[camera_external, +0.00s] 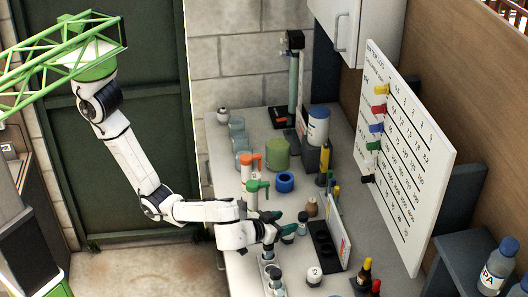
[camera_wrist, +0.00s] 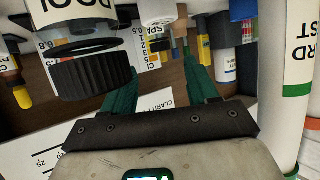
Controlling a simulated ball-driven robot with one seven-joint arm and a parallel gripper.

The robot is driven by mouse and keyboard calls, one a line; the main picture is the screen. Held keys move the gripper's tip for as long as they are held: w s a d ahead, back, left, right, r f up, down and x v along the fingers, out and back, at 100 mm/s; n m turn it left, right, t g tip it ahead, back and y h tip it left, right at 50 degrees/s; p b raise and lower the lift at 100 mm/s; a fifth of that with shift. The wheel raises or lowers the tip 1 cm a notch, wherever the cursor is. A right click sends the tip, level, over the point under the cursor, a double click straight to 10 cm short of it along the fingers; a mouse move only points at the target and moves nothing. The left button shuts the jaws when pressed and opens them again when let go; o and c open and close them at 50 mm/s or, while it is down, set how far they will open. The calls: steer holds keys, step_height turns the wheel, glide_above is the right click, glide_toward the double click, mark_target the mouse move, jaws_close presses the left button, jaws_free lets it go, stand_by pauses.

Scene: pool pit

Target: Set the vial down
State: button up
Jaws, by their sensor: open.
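My gripper (camera_external: 281,229) is low over the bench, with its dark green fingers pointing right. In the wrist view its fingers (camera_wrist: 160,62) are apart, with nothing clearly held between them. A small dark-capped vial (camera_external: 302,222) stands on the bench just beyond the fingertips. A second small vial (camera_external: 288,237) is close by the fingers and partly hidden; I cannot tell whether they touch it. A round white item (camera_wrist: 159,18) shows beyond the fingertips in the wrist view. I cannot tell which vial is the task's.
A black rack (camera_external: 322,246) with a white card stands right of the gripper. White-labelled jar (camera_external: 314,276) and capped bottles (camera_external: 268,262) are in front. A blue ring (camera_external: 285,182) and green tub (camera_external: 277,153) are behind. A black-capped bottle (camera_wrist: 92,72) looms close in the wrist view.

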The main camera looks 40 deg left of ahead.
steer(key=shift+o, duration=0.4)
steer(key=shift+v, duration=1.25)
step_height(320, 180, up, 3)
glide_above(300, 218)
steer(key=f, duration=0.4)
steer(key=s+f, duration=0.1)
steer(key=f, duration=0.1)
steer(key=shift+a+f, duration=0.2)
steer(key=shift+f, duration=0.1)
steer(key=shift+p+x, duration=0.4)
steer(key=shift+x, duration=0.75)
steer(key=shift+w+d+f, duration=0.1)
steer(key=shift+w+f, duration=0.15)
steer(key=shift+w, duration=0.1)
